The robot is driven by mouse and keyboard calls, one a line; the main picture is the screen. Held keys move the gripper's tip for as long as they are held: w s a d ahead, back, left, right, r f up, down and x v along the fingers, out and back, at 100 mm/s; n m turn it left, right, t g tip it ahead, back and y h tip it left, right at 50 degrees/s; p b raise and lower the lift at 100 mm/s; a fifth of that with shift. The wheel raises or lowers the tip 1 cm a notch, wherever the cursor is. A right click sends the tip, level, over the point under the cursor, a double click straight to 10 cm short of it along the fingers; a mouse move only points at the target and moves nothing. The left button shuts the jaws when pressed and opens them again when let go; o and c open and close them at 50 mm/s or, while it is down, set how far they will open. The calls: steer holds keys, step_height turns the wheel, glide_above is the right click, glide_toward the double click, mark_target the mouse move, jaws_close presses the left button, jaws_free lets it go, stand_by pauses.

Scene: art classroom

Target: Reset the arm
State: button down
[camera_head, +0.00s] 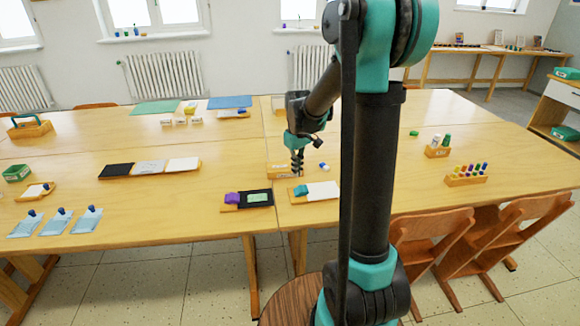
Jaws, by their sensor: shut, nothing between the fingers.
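My gripper (297,166) is at the end of my teal and black arm, which rises in front of the camera right of centre. The gripper points down close above the table (230,155). Its fingers are shut with nothing held. A small wooden box (281,170) with a white label is right by the fingertips; I cannot tell whether they touch. A small blue and white item (323,167) lies just right of the gripper. My arm hides part of the table behind it.
Nearer the front edge are a tray with a purple item (232,198) and a tray with a teal item (301,190). A rack of colored pieces (466,176) and a bottle holder (438,150) stand on the right. Wooden chairs (432,240) stand at the front right.

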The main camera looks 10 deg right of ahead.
steer(key=shift+s, duration=0.1)
steer(key=s+d+f+m+t, duration=0.2)
steer(key=s+m, duration=0.1)
steer(key=s, duration=0.8)
steer(key=s+d+f+m+t, duration=0.2)
steer(key=s+m, duration=0.1)
steer(key=s, duration=0.7)
steer(key=shift+s, duration=0.4)
